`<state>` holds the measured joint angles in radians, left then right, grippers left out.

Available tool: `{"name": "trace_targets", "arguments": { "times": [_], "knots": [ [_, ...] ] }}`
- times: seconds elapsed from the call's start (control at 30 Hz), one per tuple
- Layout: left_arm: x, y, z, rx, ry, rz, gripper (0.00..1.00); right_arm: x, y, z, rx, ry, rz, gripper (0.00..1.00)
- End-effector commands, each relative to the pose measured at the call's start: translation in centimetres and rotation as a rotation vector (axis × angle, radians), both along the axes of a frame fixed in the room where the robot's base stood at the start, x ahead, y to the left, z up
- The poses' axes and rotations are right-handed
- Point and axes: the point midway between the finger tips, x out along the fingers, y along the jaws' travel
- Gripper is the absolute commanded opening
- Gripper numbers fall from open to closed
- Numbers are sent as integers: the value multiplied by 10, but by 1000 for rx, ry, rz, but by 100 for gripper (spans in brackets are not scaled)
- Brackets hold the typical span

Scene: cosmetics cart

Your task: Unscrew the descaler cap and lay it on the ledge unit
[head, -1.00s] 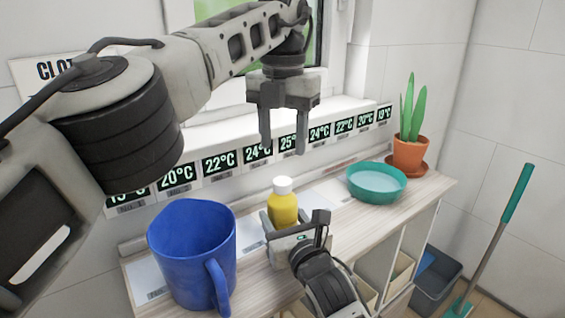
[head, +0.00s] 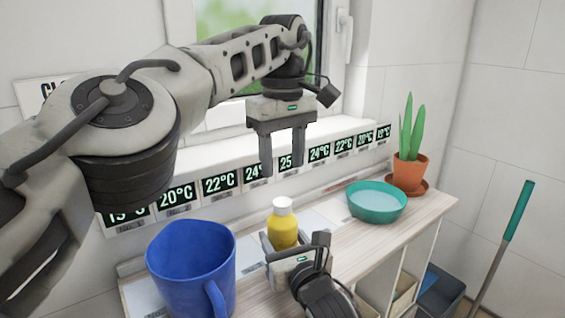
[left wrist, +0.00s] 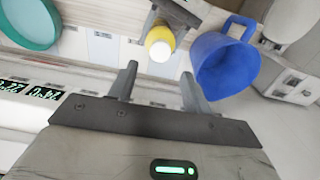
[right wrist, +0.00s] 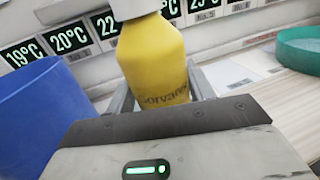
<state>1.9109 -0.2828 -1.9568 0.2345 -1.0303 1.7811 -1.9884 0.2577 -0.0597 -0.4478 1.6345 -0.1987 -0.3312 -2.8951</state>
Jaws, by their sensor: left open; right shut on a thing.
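The descaler is a yellow bottle (head: 283,228) with a white cap (head: 282,205), upright over the ledge unit (head: 345,240). My right gripper (head: 284,243) is shut on the bottle's body. In the right wrist view the yellow body (right wrist: 152,65) stands between the fingers, and the white cap (right wrist: 135,8) is on top, cut by the frame edge. My left gripper (head: 283,170) is open and empty, above and apart from the cap. The left wrist view shows the cap (left wrist: 160,51) beyond the open left fingers (left wrist: 160,80). Whether the bottle touches the ledge unit is hidden.
A blue mug (head: 190,270) stands left of the bottle. A teal dish (head: 377,203) and a potted plant (head: 408,172) stand to the right. Temperature labels (head: 220,184) line the wall edge behind. The unit's top between bottle and dish is clear.

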Motion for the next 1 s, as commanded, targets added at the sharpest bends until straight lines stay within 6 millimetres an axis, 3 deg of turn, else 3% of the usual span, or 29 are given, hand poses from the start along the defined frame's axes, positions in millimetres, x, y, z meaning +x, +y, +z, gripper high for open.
{"name": "trace_targets", "arguments": {
  "times": [0.27,0.63,1.0],
  "knots": [
    [1,1,-20,3,1,-18,49,0,0,-1,-1,3,0,0],
    [0,0,-71,1,2,-16,49,0,0,-1,-1,3,0,0],
    [0,0,-80,-1,1,-14,49,0,0,-1,-1,3,0,0]
  ]
}}
